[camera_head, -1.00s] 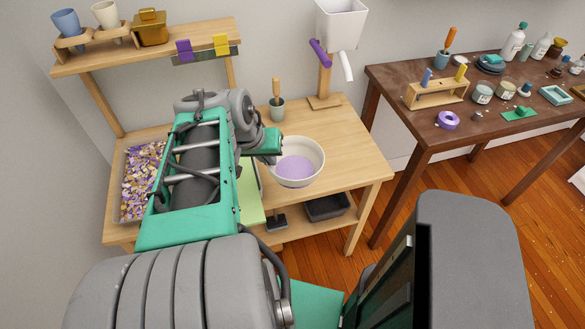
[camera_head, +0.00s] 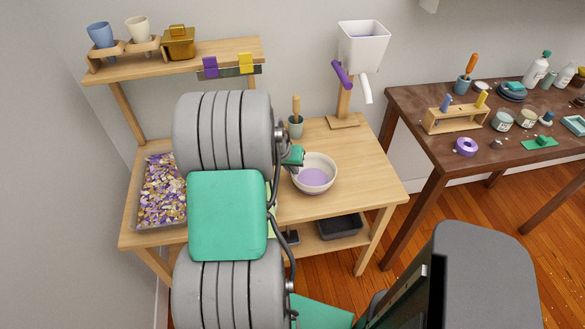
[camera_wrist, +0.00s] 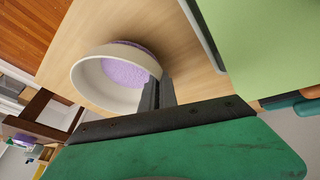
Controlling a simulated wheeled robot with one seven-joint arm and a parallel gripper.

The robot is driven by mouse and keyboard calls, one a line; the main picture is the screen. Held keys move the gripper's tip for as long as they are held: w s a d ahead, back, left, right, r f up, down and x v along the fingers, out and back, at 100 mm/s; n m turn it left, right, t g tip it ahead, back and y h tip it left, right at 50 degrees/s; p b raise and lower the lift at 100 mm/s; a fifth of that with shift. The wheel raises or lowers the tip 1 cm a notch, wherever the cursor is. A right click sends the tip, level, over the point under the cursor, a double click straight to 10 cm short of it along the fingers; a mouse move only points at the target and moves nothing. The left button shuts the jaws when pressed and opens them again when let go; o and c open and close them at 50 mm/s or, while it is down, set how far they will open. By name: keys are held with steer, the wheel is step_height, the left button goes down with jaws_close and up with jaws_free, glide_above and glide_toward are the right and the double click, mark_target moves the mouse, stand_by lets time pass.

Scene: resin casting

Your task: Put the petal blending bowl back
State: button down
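The petal blending bowl (camera_head: 326,189) is cream-white with lilac contents, at the middle of the light wooden bench (camera_head: 366,180). It also shows in the wrist view (camera_wrist: 88,84), with its near rim at my fingers. My gripper (camera_wrist: 158,92) appears shut on the bowl's rim. In the head view my arm hides most of my gripper; only a green part shows at the bowl's left side. I cannot tell whether the bowl touches the bench top.
A petal-filled tray (camera_head: 139,212) stands at the bench's left. A light green mat (camera_wrist: 265,40) lies beside the bowl. A small pot with a wooden-handled tool (camera_head: 296,128) and a hopper stand (camera_head: 343,122) are behind. A dark bin (camera_head: 340,227) is on the lower shelf.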

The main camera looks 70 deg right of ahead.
steer(key=shift+f, duration=0.4)
steer(key=c, duration=1.6)
jaws_free()
steer(key=shift+c, duration=0.2)
steer(key=v, duration=1.2)
steer(key=w+a+r+n+t, duration=0.3)
steer(key=w+a+n, duration=0.3)
steer(key=w+a, duration=0.7)
steer(key=w+a+r+n+y, duration=0.1)
steer(key=a+n, duration=0.4)
steer(key=a, duration=1)
steer(key=w+a+r+n+t+y, duration=0.1)
steer(key=w+a+n+y, duration=0.2)
steer(key=a, duration=1.2)
steer(key=n, duration=0.2)
steer(key=shift+n+t+y, duration=0.3)
steer(key=shift+n, duration=0.1)
